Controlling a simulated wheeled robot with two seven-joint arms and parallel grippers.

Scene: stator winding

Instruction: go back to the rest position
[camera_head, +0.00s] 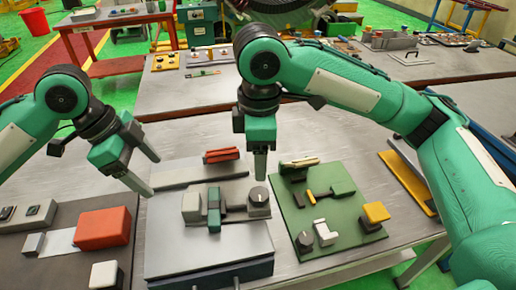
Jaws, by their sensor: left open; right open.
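My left gripper (143,170) comes in from the left and hangs over the left part of the table. Its two fingers are spread apart, with nothing between them. My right gripper (260,165) points down above the middle of the table, near the back of the grey fixture plate (170,247). Its fingers are seen nearly edge-on, and no held object shows.
A green board (345,235) with small parts and a yellow block (376,212) lies right of the plate. A dark board with an orange block (103,228) and a white block (104,274) lies at left. A red piece (221,155) lies behind the plate. Other worktables stand behind.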

